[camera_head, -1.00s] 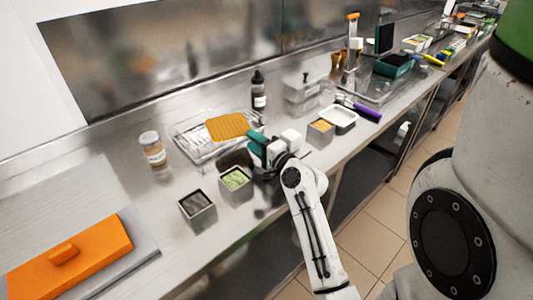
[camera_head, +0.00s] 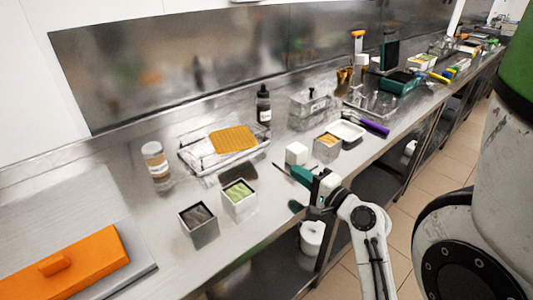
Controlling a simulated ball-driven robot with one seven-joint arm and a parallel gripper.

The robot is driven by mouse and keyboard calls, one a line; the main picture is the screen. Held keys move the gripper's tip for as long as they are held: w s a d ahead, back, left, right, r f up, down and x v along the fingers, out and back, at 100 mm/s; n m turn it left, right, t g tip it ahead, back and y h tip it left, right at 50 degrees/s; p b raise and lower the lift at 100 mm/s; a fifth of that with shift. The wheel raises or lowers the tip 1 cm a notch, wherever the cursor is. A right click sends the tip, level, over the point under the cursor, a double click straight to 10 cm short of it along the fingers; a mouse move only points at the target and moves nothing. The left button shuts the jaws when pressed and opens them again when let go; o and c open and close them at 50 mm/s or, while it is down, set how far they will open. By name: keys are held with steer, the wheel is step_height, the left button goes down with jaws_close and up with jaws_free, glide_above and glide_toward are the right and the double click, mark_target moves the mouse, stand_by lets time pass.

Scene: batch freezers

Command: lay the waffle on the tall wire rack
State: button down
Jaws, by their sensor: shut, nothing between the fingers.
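The golden-orange waffle (camera_head: 233,140) lies on the wire rack (camera_head: 194,155) near the back of the steel counter. It covers the rack's right part and sits at a slight angle. Bare wires show at the rack's left. My gripper (camera_head: 301,174), with teal fingers, is shut and empty. It is over the counter's front edge, to the right of and nearer than the rack, clear of the waffle. The rack's height above the counter is hard to judge.
Tubs with dark (camera_head: 198,220) and green (camera_head: 239,197) contents stand in front of the rack. A white block (camera_head: 296,153) is just behind my gripper. A dark bottle (camera_head: 263,104) and a labelled jar (camera_head: 156,165) flank the rack. An orange lid (camera_head: 65,265) lies front left.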

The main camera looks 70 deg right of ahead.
mark_target(258, 144)
steer(key=p+x, duration=0.3)
steer(key=x, duration=0.9)
steer(key=shift+w+d+r, duration=0.1)
steer(key=shift+w+d, duration=0.05)
steer(key=shift+w, duration=0.2)
steer(key=shift+w+d, duration=0.2)
steer(key=shift+w, duration=0.2)
steer(key=shift+x, duration=1.85)
